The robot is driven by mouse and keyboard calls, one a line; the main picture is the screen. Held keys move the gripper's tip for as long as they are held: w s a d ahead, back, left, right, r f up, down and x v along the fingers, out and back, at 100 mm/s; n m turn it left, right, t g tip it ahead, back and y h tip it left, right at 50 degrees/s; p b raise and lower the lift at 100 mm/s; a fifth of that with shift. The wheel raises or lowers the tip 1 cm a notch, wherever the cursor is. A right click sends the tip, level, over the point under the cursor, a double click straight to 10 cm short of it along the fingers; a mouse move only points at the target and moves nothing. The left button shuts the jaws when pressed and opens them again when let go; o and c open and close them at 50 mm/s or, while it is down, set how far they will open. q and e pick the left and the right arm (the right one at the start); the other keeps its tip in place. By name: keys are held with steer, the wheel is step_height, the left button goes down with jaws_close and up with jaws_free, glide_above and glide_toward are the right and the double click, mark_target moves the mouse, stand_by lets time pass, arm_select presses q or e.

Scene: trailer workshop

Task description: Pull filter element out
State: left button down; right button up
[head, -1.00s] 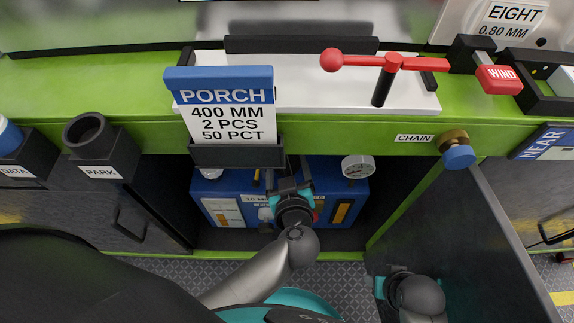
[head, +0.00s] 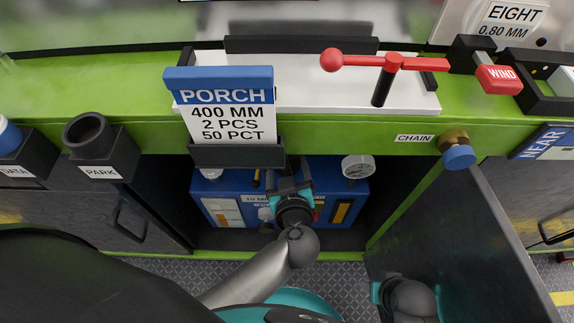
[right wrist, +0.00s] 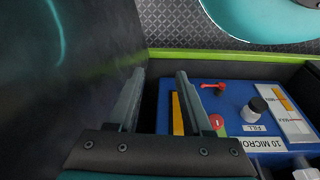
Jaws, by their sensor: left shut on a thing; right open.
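The blue filter unit (head: 225,190) sits inside the open cabinet below the green bench; it also shows in the right wrist view (right wrist: 235,105). My left gripper (head: 289,180) reaches into the cabinet at the middle of the unit and is shut. What it grips, apparently the filter element, is hidden behind the hand in the head view. My right gripper (right wrist: 163,85) is open and empty. Its fingers point toward the unit's yellow gauge strip, beside the open door's dark panel (right wrist: 65,70). In the head view its fingers are hidden; only its wrist shows.
The open cabinet door (head: 490,220) stands on the right, beside my right arm. A round gauge (head: 358,167) is on the unit, and a red handle (head: 390,62) stands on the bench. Some dark room shows beside the unit.

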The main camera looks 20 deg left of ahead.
arm_select(q)
steer(key=shift+s+d+r+p, duration=0.15)
steer(key=shift+s+r+p, duration=0.45)
steer(key=shift+p, duration=0.3)
steer(key=shift+s+d+r+p, duration=0.1)
steer(key=shift+s+r+p, duration=0.15)
steer(key=shift+p, duration=0.2)
arm_select(e)
steer(key=shift+s+d+f, duration=0.25)
steer(key=shift+s+f, duration=0.2)
steer(key=shift+f, duration=0.35)
steer(key=shift+s+d+f, duration=0.2)
steer(key=shift+s+f, duration=0.2)
steer(key=shift+f, duration=0.45)
steer(key=shift+s+d+f, duration=0.25)
steer(key=shift+s+f, duration=0.2)
steer(key=shift+f, duration=0.35)
